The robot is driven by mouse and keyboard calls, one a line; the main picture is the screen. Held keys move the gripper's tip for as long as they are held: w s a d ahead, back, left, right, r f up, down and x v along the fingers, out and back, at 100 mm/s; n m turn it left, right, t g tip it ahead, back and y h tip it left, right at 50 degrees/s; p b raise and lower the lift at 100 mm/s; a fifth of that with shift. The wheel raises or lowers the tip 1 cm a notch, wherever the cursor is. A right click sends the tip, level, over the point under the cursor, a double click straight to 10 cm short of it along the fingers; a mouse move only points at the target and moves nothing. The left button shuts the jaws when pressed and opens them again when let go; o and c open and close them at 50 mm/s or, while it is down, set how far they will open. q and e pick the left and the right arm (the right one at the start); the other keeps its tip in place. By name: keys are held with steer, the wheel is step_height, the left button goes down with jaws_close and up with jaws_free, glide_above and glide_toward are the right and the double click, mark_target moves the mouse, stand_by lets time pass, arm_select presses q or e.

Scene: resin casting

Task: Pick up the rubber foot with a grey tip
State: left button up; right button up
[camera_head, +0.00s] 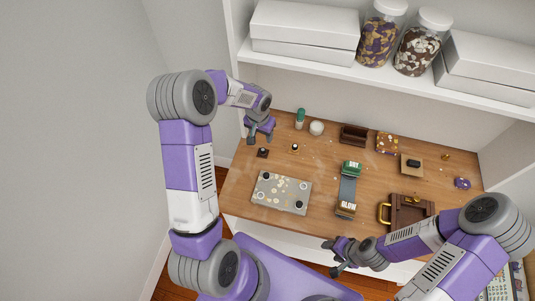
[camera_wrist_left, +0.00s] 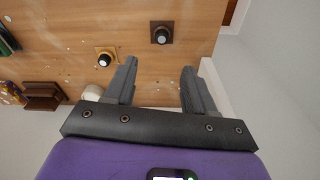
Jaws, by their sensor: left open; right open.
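Two small black rubber feet stand on square pads at the back left of the table. One, on a dark brown pad, shows in the head view (camera_head: 262,153) and the left wrist view (camera_wrist_left: 161,36); its tip looks pale grey. The other, on a tan pad, shows in the head view (camera_head: 294,148) and the left wrist view (camera_wrist_left: 104,60); its tip looks whiter. Which tip is grey is hard to tell. My left gripper (camera_head: 258,140) is open and empty above the table, near the dark-pad foot; its fingers show in the wrist view (camera_wrist_left: 159,67). My right gripper (camera_head: 331,257) is open and empty before the table's front edge.
A speckled grey plate (camera_head: 281,192) with round pieces at its corners lies front left. A green bottle (camera_head: 300,118) and a white jar (camera_head: 317,128) stand at the back. A brown case (camera_head: 410,213) lies on the right. A shelf (camera_head: 350,70) overhangs the back.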

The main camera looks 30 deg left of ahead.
mark_target(263, 149)
arm_select(q)
steer(key=f+b, duration=0.1)
steer(key=f, duration=0.2)
steer(key=f+b, duration=0.1)
steer(key=f, duration=0.3)
steer(key=w+f+b, duration=0.1)
steer(key=f, duration=0.3)
steer(key=shift+a, duration=0.15)
steer(key=shift+r, duration=0.1)
jaws_close()
